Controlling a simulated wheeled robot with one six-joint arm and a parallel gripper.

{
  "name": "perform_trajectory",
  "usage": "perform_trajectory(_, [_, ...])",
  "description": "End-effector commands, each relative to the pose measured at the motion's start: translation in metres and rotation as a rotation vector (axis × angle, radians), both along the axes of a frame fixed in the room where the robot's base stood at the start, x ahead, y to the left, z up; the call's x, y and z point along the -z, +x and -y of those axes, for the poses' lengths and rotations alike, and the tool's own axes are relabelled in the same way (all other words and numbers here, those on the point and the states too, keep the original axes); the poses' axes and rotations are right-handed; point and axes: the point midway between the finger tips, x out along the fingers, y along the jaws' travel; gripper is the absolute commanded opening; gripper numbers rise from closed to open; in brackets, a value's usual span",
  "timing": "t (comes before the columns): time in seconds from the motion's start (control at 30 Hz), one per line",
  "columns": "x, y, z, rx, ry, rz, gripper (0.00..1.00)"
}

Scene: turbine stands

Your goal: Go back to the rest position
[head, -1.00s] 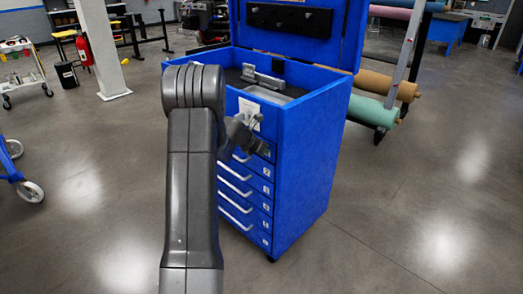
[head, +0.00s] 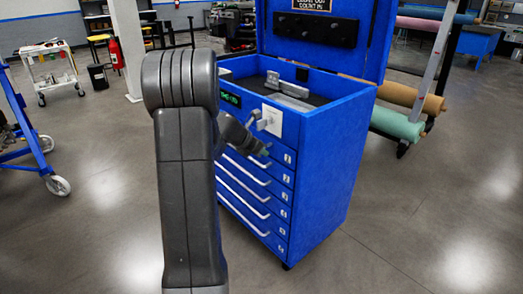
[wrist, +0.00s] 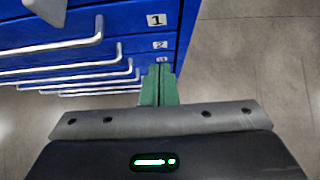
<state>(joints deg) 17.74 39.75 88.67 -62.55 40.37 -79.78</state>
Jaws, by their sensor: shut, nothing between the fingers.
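My gripper (wrist: 159,84) shows in the wrist view as two green fingers pressed together, with nothing between them. It points down along the front of the blue tool cabinet (head: 330,165), near the drawers' right edge. In the head view my arm stands in front of the cabinet and bends toward it. The fingertips are not clear there, and the arm hides the cabinet's left part.
The cabinet's lid is up, and a grey metal part (head: 288,86) lies in its top tray. White drawer handles (wrist: 70,45) stick out close to my gripper. A blue wheeled frame (head: 40,150) stands left. Rolls (head: 398,124) lie right. Floor in front is clear.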

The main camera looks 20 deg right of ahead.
Motion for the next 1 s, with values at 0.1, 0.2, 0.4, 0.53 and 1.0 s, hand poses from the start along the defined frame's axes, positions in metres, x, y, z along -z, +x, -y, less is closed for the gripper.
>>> perform_trajectory(0.1, [-0.002,-0.001,-0.002,0.0,0.001,0.0,0.0])
perform_trajectory(0.2, [-0.002,-0.001,-0.002,0.0,0.001,0.0,0.0])
perform_trajectory(0.4, [0.0,-0.001,-0.001,0.001,0.001,-0.001,0.0])
perform_trajectory(0.53, [0.007,0.001,0.006,0.001,0.001,-0.002,0.0])
perform_trajectory(1.0, [0.065,0.019,0.066,0.004,0.001,-0.001,0.0])
